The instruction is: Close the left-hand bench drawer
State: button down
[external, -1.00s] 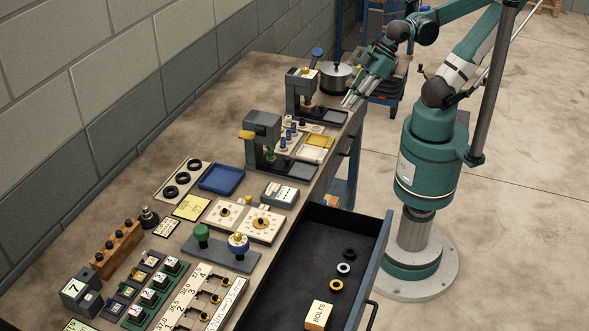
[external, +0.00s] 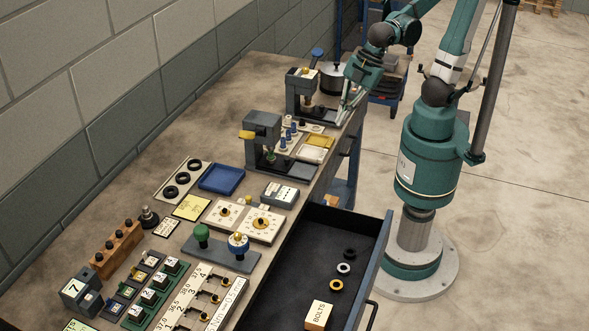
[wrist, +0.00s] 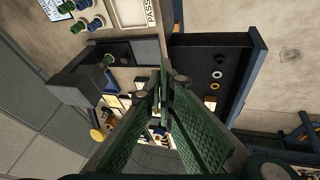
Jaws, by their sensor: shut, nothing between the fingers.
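The left-hand bench drawer (external: 378,262) is pulled far out from the bench front at the lower right of the external view. It has a dark interior and a blue-grey front with a dark handle (external: 369,316). In the wrist view the open drawer (wrist: 252,82) lies to the right of the fingers. My gripper (external: 342,120) points down by the bench's far front edge, well beyond the drawer and apart from it. In the wrist view the fingers (wrist: 164,84) are together, with nothing between them.
Inside the drawer are a black, a white and a yellow ring (external: 336,286) and a box marked BOLTS (external: 318,315). Grey presses (external: 262,135) and a lidded pot (external: 336,77) stand on the bench near my gripper.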

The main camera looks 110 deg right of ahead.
jog(key=w+a+f+n+g, duration=0.1)
jog(key=w+a+f+n, duration=0.2)
jog(key=a, duration=0.6)
jog(key=w+a+f+n+h+p, duration=0.1)
jog(key=w+a+f+n, duration=0.2)
jog(key=a, duration=0.6)
jog(key=w+a+f+n+g, duration=0.1)
jog(key=w+a+n, duration=0.2)
jog(key=a+n, duration=0.35)
jog(key=s+a+f+n, duration=0.2)
jog(key=a+f, duration=0.3)
jog(key=a, duration=0.4)
jog(key=s+a+f+n+h, duration=0.1)
jog(key=s+a+f+n, duration=0.1)
jog(key=a+f, duration=0.3)
jog(key=s+a+f+n+h+p, duration=0.1)
jog(key=a+f, duration=0.5)
jog(key=a, duration=0.6)
jog(key=shift+s+a+n, duration=0.4)
jog(key=shift+s+n, duration=0.5)
jog(key=shift+n, duration=0.25)
jog(key=shift+f, duration=0.2)
jog(key=w+d+f+b, duration=0.2)
jog(key=w+d+f, duration=0.3)
jog(key=f, duration=0.4)
jog(key=shift+w+d, duration=0.25)
